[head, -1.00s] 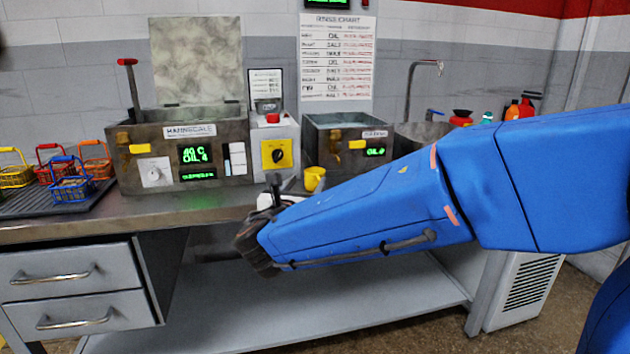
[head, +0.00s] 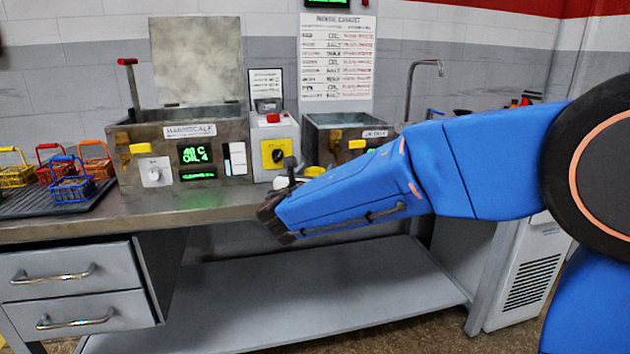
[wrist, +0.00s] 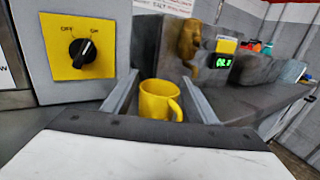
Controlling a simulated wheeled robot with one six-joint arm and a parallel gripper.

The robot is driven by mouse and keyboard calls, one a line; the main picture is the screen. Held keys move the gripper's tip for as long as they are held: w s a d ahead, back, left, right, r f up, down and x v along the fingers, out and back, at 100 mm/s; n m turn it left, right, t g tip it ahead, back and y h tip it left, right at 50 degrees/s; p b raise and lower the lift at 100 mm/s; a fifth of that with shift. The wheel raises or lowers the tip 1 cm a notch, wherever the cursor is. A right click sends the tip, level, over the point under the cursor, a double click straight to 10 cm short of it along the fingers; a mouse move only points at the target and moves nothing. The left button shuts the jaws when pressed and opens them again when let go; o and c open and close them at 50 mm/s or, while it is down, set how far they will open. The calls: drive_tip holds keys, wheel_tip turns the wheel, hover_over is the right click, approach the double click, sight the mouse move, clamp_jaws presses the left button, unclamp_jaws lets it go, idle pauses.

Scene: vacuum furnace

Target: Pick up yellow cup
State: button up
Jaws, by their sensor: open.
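The yellow cup (wrist: 157,101) stands upright in the wrist view, between the two fingers of my gripper (wrist: 158,95), with its handle to the right. The fingers are apart, one on each side of the cup. I cannot tell whether either finger touches it. In the head view only the top of the cup (head: 315,171) shows above my arm. My gripper (head: 290,168) is partly hidden there behind my own wrist.
The control box with a yellow OFF/ON switch (wrist: 85,52) stands close on the left. A tank with a green display (wrist: 222,61) and a brass-coloured valve (wrist: 190,40) is behind the cup. Several coloured wire baskets (head: 72,188) sit on a dark rack at far left.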

sight(315, 170)
drive_tip(key=c, duration=0.8)
drive_tip(key=shift+c, duration=0.2)
wheel_tip(315, 170, up, 18)
